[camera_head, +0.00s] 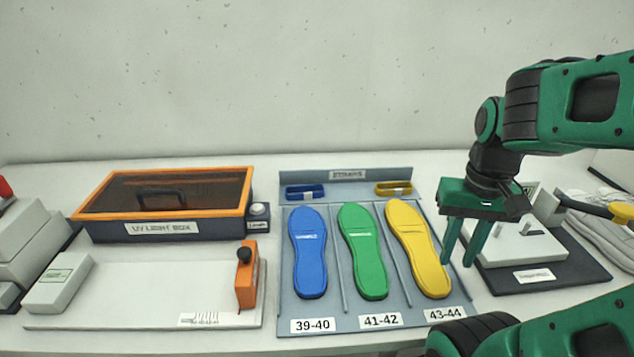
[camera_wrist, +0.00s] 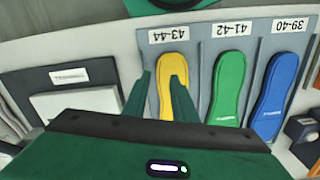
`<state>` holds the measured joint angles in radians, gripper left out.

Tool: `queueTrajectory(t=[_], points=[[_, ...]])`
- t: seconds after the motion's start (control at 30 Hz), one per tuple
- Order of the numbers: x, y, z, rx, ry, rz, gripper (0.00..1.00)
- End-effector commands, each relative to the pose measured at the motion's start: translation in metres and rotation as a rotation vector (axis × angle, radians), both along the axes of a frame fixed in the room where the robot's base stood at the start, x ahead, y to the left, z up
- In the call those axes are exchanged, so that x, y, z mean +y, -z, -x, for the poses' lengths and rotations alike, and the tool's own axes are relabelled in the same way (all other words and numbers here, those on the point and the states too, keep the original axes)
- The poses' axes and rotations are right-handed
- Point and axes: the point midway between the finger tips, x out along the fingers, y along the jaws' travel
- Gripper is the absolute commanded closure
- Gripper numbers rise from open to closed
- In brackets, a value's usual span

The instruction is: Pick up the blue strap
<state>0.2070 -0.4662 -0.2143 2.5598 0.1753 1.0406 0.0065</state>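The blue strap (camera_head: 304,191) is a small flat loop. It lies at the back left of the grey-blue rack (camera_head: 346,172), behind the blue sole, and shows only in the head view. My gripper (camera_head: 458,258) points down over the right side of the rack, beside the yellow sole (camera_head: 419,250), well to the right of the strap. Its two green fingers are apart with nothing between them in the head view. In the wrist view the open fingers (camera_wrist: 166,95) appear on either side of the yellow sole, which lies below.
A yellow strap (camera_head: 393,188) lies at the back right of the rack. The blue sole (camera_head: 308,252) and green sole (camera_head: 363,251) lie in front. The UV light box (camera_head: 166,228) stands left of the rack. A dark mat with a white device (camera_head: 519,250) is at right.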

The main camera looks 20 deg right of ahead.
Motion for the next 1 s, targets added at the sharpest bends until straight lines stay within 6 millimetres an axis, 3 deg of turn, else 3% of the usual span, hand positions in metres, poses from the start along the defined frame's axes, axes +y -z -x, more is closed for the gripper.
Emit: queueTrajectory(t=[0.37, 0.43, 0.53, 0.67, 0.73, 1.0], points=[[0.0, 0.0, 0.0, 0.0, -0.002, 0.0, 0.75], [0.0, -0.006, 0.007, -0.017, -0.018, -0.001, 0.75], [0.001, -0.013, -0.01, -0.027, -0.093, -0.003, 0.75], [0.0, -0.025, -0.061, -0.051, -0.301, -0.016, 0.75], [0.006, -0.032, -0.096, -0.073, -0.456, -0.027, 0.75], [0.046, -0.042, -0.23, -0.183, -1.086, -0.092, 0.75]])
